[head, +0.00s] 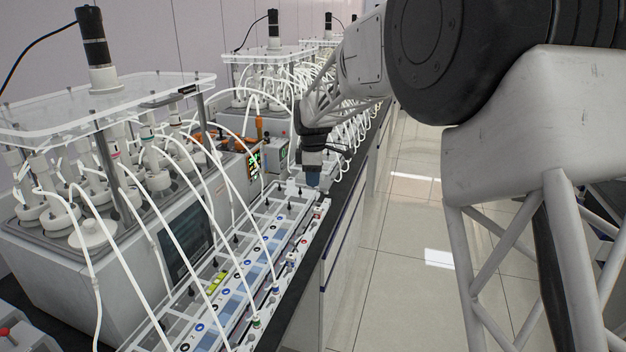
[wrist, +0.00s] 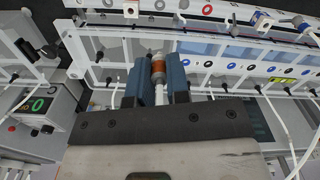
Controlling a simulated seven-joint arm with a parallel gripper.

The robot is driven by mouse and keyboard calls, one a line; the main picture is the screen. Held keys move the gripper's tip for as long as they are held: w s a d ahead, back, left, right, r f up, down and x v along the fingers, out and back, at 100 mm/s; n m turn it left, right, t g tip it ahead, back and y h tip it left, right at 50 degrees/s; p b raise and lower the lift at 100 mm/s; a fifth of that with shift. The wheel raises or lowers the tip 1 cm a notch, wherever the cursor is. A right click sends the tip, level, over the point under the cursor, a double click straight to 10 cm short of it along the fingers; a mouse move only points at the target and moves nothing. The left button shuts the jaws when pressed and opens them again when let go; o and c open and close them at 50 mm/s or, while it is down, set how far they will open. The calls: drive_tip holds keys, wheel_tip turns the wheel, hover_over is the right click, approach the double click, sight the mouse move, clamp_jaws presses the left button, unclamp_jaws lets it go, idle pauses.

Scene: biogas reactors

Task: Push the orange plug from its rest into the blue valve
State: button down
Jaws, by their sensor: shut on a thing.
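In the wrist view an orange plug (wrist: 158,66), a short banded cylinder with pale ends, sits between the two blue fingers of my gripper (wrist: 157,74). My gripper is shut on it. A white tube or stem shows below the plug between the fingers. In the head view my gripper (head: 313,172) is low at the far end of the near valve rack, and its fingers hide the plug there. I cannot tell which fitting is the blue valve.
The white rack (head: 262,262) with coloured ports runs along the bench edge. White hoses (head: 215,190) arch over it from the reactor (head: 100,120) at left. A control box (wrist: 38,110) stands at left in the wrist view. The aisle floor (head: 405,255) is clear.

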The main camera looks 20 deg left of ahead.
drive_tip(key=shift+s, duration=0.1)
drive_tip(key=s, duration=1.8)
drive_tip(key=shift+s, duration=0.15)
idle(1.1)
drive_tip(key=shift+f, duration=0.1)
drive_tip(key=shift+f, duration=4.45)
drive_tip(key=shift+f, duration=0.4)
